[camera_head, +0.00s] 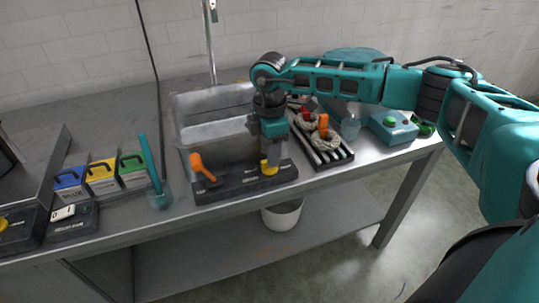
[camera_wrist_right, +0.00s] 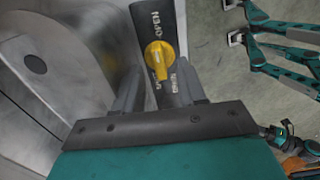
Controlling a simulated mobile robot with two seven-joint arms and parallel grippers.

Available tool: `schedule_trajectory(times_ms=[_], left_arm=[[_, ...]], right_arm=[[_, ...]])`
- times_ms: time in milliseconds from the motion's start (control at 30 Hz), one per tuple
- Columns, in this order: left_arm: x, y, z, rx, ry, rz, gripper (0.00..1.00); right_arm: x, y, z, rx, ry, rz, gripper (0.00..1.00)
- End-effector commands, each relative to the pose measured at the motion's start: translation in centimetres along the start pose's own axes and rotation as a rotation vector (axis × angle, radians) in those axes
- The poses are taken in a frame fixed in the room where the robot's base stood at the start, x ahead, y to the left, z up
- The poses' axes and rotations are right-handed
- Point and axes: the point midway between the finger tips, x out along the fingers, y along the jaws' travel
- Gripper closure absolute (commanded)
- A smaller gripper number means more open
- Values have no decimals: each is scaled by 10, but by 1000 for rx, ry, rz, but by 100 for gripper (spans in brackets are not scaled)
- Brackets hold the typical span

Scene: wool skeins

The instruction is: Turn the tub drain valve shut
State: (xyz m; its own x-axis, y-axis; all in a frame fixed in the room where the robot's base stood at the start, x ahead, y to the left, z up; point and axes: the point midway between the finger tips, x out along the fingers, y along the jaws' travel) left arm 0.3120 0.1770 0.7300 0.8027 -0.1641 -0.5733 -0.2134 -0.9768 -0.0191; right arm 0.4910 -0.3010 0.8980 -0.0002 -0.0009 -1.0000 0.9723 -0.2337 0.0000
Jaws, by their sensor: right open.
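The tub is a grey metal basin (camera_head: 190,142) set in the bench. A black panel (camera_head: 228,187) runs along its front edge. The drain valve is a yellow knob (camera_head: 268,167) at the panel's right end; it also shows in the right wrist view (camera_wrist_right: 159,60). Its raised grip lies roughly along the panel there. White lettering reads OPEN beyond it, and a label at its near side is partly unreadable. My right gripper (camera_wrist_right: 158,90) is open, pointing down over the knob, its fingers to either side; contact cannot be told. My left gripper is not in view.
An orange lever (camera_head: 202,168) stands on the panel left of the knob. A clear cup (camera_head: 160,197) and colored boxes (camera_head: 102,175) stand left. A white bucket (camera_head: 283,216) is below.

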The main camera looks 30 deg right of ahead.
Motion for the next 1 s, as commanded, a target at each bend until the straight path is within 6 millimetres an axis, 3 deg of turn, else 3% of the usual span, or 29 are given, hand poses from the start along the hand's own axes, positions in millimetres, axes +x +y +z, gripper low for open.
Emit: schedule_trajectory(times_ms=[200, 500, 900, 1000], left_arm=[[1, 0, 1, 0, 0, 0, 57], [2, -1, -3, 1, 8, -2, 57], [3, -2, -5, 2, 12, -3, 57], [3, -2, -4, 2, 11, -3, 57]], right_arm=[[19, 0, 0, 0, 0, -1, 60], [20, 0, 0, 0, 1, 1, 60], [20, 0, 0, 0, 1, 0, 98], [20, 0, 0, 0, 1, 0, 100]])
